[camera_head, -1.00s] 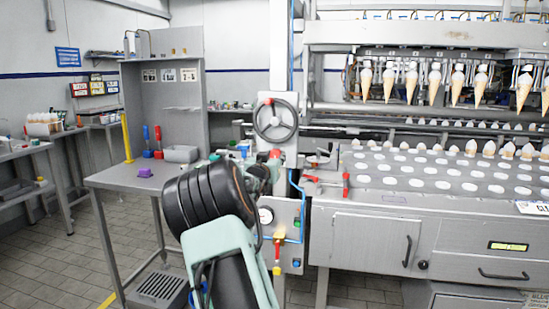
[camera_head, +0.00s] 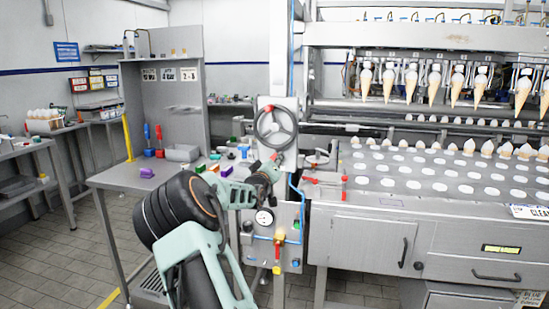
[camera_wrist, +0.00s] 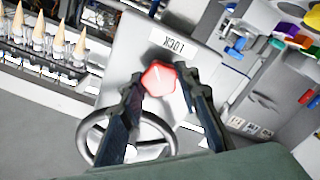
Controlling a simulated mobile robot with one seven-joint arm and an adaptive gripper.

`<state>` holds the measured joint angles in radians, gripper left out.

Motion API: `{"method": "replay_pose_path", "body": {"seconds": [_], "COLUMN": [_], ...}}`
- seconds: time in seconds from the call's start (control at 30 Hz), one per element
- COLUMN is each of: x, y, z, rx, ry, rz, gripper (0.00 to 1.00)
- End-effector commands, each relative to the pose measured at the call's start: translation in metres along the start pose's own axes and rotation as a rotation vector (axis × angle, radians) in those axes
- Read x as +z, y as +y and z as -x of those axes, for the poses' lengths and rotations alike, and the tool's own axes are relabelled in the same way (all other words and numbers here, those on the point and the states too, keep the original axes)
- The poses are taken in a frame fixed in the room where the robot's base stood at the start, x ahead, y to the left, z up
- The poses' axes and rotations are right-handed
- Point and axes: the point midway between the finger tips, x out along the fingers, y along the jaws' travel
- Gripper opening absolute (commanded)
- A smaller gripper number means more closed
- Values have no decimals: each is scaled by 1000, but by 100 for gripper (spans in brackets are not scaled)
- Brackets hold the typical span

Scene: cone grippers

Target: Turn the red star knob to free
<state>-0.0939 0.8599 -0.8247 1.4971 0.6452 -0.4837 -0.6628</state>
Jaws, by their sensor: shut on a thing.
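The red star knob (camera_wrist: 158,78) shows in the wrist view with a pale pointer line on its face. It sits on a light metal plate just below a white label reading LOCK (camera_wrist: 174,43), which appears upside down. My gripper (camera_wrist: 160,88) has its two dark fingers on either side of the knob, shut on it. In the head view my gripper (camera_head: 268,170) is at the plate below the handwheel, and only a bit of red shows there. Any other label by the knob is hidden or out of view.
A handwheel (camera_head: 276,126) is mounted right above the knob, close to my fingers. A pressure gauge (camera_head: 264,217) and a yellow-and-red valve handle (camera_head: 279,238) are below. A workbench (camera_head: 118,178) with small tools stands left; the cone machine (camera_head: 375,238) stands right.

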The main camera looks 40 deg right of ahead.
Motion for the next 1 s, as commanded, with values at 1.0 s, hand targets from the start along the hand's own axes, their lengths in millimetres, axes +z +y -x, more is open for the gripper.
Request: {"method": "replay_pose_path", "body": {"seconds": [1.0], "x": [1], "y": [-1], "z": [0], "rx": [1], "ry": [0], "rz": [825], "gripper": [5]}}
